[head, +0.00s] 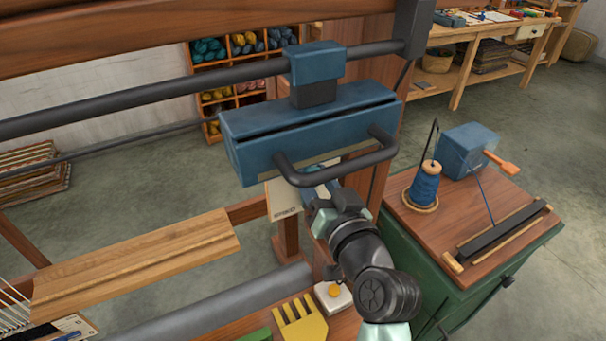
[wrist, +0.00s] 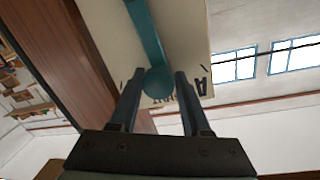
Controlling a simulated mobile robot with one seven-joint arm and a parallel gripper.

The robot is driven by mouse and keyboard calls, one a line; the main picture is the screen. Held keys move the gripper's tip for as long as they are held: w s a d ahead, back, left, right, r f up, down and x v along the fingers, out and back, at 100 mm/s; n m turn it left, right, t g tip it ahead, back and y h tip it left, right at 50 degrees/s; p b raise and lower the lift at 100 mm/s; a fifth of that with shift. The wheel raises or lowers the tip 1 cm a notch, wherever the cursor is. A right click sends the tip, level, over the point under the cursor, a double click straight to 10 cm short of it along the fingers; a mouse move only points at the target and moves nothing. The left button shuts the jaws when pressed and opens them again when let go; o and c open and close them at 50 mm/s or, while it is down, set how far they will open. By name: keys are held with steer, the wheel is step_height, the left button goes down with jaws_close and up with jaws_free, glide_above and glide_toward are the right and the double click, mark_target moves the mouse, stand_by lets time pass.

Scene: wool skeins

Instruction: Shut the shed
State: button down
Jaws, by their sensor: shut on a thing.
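A teal lever (wrist: 147,35) with a round end runs across a cream plate (wrist: 105,30) with dark lettering in the wrist view. My gripper (wrist: 159,74) has one finger on each side of the round end and is shut on it. In the head view the plate (head: 284,203) shows below the blue carriage, by a wooden post. My gripper (head: 318,188) is there beside it, partly behind the carriage's black handle. The lever cannot be made out clearly in the head view. The shed itself is not clearly visible.
The blue carriage (head: 300,125) hangs on a dark rail (head: 190,88), with its black handle (head: 340,168) close above my wrist. A green cabinet (head: 470,285) with a blue yarn cone (head: 425,185) stands at right. A wooden beam (head: 140,262) lies left. Grey floor is open behind.

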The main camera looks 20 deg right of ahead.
steer(key=shift+d+f+m, duration=0.15)
steer(key=shift+d+m, duration=0.45)
steer(key=shift+c, duration=2.1)
jaws_free()
steer(key=s+a+r+b, duration=0.1)
steer(key=s, duration=1.2)
steer(key=shift+b, duration=0.3)
